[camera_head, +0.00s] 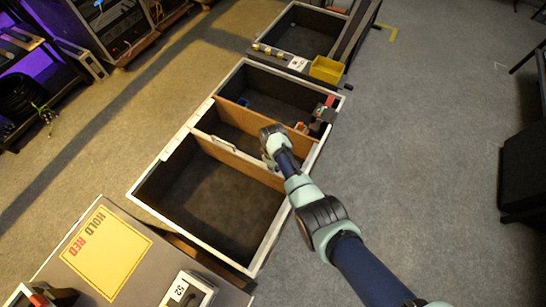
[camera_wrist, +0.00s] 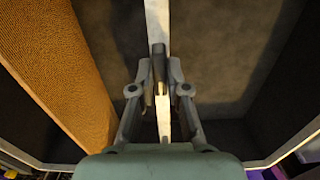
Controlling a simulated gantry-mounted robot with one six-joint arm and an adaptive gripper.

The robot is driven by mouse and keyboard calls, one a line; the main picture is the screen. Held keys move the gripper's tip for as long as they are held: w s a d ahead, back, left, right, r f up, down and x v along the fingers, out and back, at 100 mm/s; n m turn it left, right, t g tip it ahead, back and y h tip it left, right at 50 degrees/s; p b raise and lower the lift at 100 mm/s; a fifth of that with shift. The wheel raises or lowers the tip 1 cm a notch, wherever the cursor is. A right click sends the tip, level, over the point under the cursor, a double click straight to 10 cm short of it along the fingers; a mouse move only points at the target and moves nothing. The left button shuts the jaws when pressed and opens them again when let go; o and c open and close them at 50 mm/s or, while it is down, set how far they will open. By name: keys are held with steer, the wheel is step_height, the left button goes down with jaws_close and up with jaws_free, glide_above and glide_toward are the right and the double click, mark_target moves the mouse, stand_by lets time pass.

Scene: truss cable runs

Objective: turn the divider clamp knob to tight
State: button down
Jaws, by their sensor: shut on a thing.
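In the head view, a long open case (camera_head: 147,184) with a pale rim is split by tan dividers. The near divider (camera_head: 228,157) crosses it, and my gripper (camera_head: 270,146) is over the case just beyond that divider. In the wrist view, my gripper (camera_wrist: 160,82) has its fingers closed around a narrow grey-brown piece, apparently the divider clamp knob (camera_wrist: 158,62). A pale strip (camera_wrist: 158,20) runs beneath it. A tan divider (camera_wrist: 52,65) stands to the left. In the head view my arm and gripper hide the knob, and its turn angle cannot be told.
Small red and black parts (camera_head: 325,112) sit at the case's right rim. Another case with a yellow bin (camera_head: 326,69) stands beyond. A grey lid with a yellow "HOLD RED" sheet (camera_head: 104,251) is at lower left.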

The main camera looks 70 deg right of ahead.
steer(key=c, duration=1.2)
jaws_free()
steer(key=shift+o, duration=0.2)
step_height(320, 180, up, 12)
